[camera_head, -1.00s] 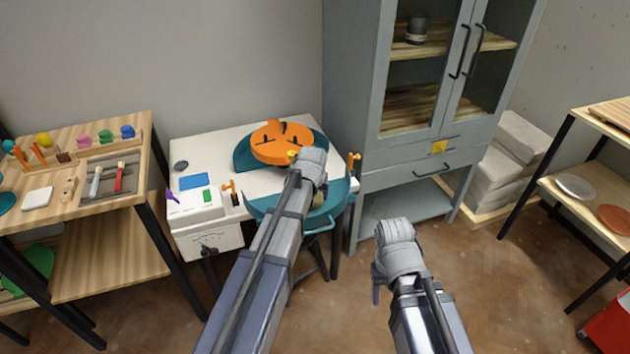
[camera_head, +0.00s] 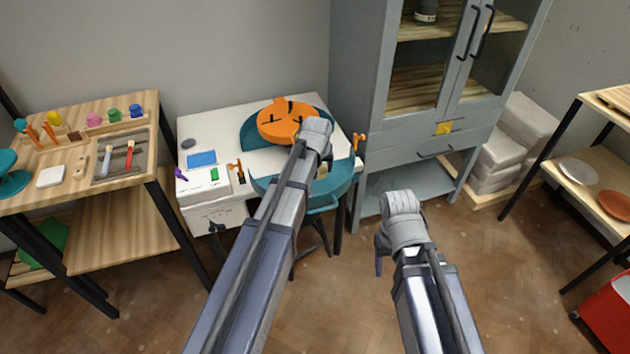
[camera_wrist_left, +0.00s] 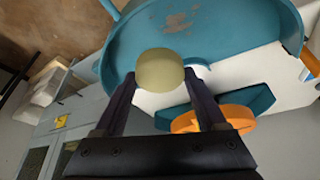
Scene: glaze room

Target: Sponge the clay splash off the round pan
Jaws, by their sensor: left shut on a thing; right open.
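The round teal pan (camera_head: 340,187) sits at the front of the white table, partly hidden behind my left arm in the head view. In the left wrist view the pan (camera_wrist_left: 228,40) fills the top, with a brown clay splash (camera_wrist_left: 180,20) on its surface. My left gripper (camera_wrist_left: 160,78) is shut on a pale yellow sponge (camera_wrist_left: 160,68). The sponge (camera_head: 322,170) also shows below the left gripper (camera_head: 321,158) in the head view. It appears over the pan's edge; contact cannot be told. My right gripper (camera_head: 380,258) is open and empty, away from the table.
An orange disc (camera_head: 285,122) stands on a teal base at the back of the white table (camera_head: 230,125). A grey cabinet (camera_head: 400,150) stands close to the right. A wooden tool bench (camera_head: 60,190) is at the left.

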